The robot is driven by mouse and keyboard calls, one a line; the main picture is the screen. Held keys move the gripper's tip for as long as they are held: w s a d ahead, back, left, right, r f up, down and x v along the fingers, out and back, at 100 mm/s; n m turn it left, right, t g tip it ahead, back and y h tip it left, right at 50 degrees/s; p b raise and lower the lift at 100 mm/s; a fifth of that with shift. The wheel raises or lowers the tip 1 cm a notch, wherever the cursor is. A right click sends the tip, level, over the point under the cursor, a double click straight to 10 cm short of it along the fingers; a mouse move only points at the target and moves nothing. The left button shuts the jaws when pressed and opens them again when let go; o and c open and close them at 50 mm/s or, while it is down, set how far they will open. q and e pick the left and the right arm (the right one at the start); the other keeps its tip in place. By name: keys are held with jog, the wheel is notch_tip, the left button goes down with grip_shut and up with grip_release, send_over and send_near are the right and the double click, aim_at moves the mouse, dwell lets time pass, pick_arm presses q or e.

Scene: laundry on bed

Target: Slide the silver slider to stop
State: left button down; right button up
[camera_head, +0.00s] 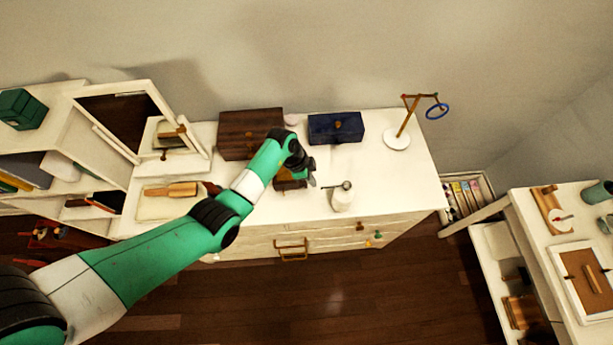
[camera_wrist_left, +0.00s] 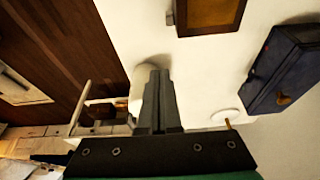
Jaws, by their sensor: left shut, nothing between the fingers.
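A small brown box with an amber top panel (camera_wrist_left: 208,14) lies on the white dresser top. It also shows in the head view (camera_head: 290,184), partly hidden by my left gripper. A small grey knob (camera_wrist_left: 170,18) sticks out at the box's side in the left wrist view; it may be the silver slider, but I cannot tell which way it is set. My left gripper (camera_head: 311,180) is shut and empty, pointing down just right of the box. In the left wrist view its fingertips (camera_wrist_left: 160,72) appear apart from the knob. My right gripper is not in view.
A white cylinder (camera_head: 342,201) with a round top piece stands right of my gripper. A dark blue box (camera_head: 336,128) and a larger brown box (camera_head: 237,135) stand behind. A stand with a blue ring (camera_head: 397,139) is at the right. The dresser's right front is clear.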

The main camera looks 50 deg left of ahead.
aim_at(302, 187)
pick_arm(q)
jog(key=shift+n, duration=0.3)
jog(key=b+x, duration=0.2)
jog(key=x, duration=0.1)
jog(key=a+b+x, duration=0.1)
jog(key=b+x, duration=0.1)
jog(key=b, duration=0.1)
jog(key=b+x, duration=0.3)
jog(key=shift+w+a+f, duration=0.25)
jog(key=shift+w+f, duration=0.1)
jog(key=shift+s+a+r+p, duration=0.35)
jog(key=shift+s+a+p, duration=0.1)
jog(key=shift+s+p, duration=0.15)
jog(key=shift+s+a+r+p, duration=0.35)
jog(key=shift+s+a+p, duration=0.1)
jog(key=shift+s, duration=0.15)
jog(key=shift+s+a+f, duration=0.15)
jog(key=shift+s+a, duration=0.1)
jog(key=shift+s, duration=0.15)
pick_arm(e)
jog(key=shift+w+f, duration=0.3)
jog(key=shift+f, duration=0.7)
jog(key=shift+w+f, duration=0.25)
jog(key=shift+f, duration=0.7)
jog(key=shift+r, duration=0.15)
